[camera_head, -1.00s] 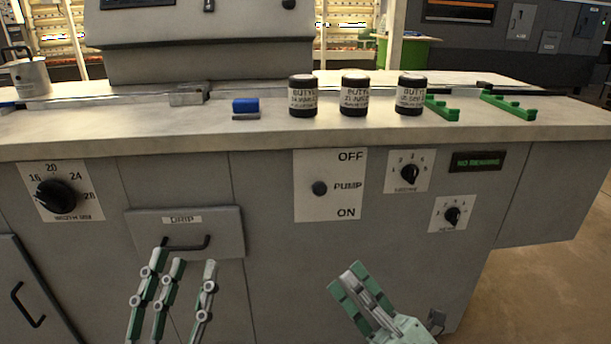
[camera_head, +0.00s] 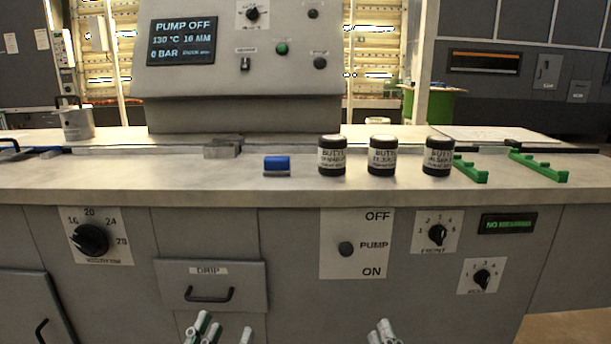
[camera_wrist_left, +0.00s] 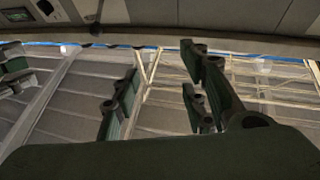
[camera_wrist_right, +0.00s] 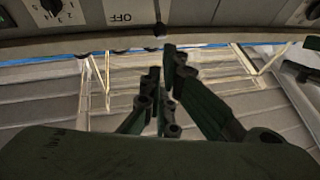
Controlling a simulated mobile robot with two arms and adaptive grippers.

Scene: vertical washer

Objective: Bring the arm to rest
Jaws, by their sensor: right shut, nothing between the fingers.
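My left gripper (camera_head: 222,332) shows only its fingertips at the bottom of the head view, in front of the cabinet below the DRIP drawer. Its fingers stand apart and hold nothing, as the left wrist view (camera_wrist_left: 160,90) shows. My right gripper (camera_head: 383,332) also shows only its tips at the bottom of the head view, below the PUMP panel. Its fingers are close together with nothing between them in the right wrist view (camera_wrist_right: 165,75). Both grippers appear clear of the machine front. The rest of both arms is hidden below the head view.
The machine's worktop (camera_head: 100,183) spans the head view, with several dark jars (camera_head: 382,157), a blue block (camera_head: 277,164) and green brackets (camera_head: 537,167) on it. Knobs (camera_head: 91,240), the PUMP panel (camera_head: 353,245) and the DRIP drawer (camera_head: 210,284) face me. The screen (camera_head: 182,38) reads PUMP OFF.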

